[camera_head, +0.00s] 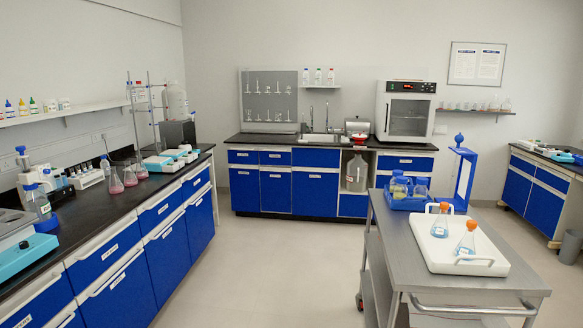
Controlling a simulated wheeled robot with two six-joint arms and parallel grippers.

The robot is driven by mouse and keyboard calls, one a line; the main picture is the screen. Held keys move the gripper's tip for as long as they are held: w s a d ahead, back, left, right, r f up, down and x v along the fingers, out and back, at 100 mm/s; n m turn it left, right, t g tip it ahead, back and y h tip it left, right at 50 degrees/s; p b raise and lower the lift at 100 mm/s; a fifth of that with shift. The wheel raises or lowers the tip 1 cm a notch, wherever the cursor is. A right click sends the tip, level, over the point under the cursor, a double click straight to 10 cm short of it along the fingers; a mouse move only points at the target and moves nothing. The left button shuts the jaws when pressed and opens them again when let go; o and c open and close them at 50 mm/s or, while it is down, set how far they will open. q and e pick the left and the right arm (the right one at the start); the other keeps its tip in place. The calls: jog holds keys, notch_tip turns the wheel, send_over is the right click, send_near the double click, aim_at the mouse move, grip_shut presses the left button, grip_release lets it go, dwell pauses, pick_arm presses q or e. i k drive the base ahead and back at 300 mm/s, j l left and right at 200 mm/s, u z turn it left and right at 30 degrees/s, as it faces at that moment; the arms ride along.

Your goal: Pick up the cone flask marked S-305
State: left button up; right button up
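Two cone flasks with orange caps and blue liquid stand upright on a white tray (440,256) on the metal cart at the right. One flask (440,224) is toward the back left of the tray. The other flask (466,243) is nearer and to the right. Several cone flasks with pink liquid, one of them here (115,183), stand on the left bench. I cannot read S-305 on any flask; the markings are too small. Neither of my grippers shows in the head view.
A left bench (75,225) and back bench (275,141) hold equipment. The floor (265,265) between left bench and cart is clear.

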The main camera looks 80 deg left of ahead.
aim_at(115, 186)
jog(key=u, duration=1.85)
jog(key=i+j+u, duration=0.2)
jog(key=u, duration=0.2)
jog(key=i+j+u, duration=0.15)
jog(key=u, duration=0.25)
jog(key=i+u, duration=0.4)
jog(key=i, duration=5.15)
jog(key=i+u, duration=0.2)
jog(key=i, duration=0.25)
jog(key=i+l+u, duration=0.2)
jog(key=i, duration=0.2)
jog(key=i+u, duration=0.2)
jog(key=i, duration=0.25)
jog(key=u, duration=3.4)
jog(key=k+j, duration=0.05)
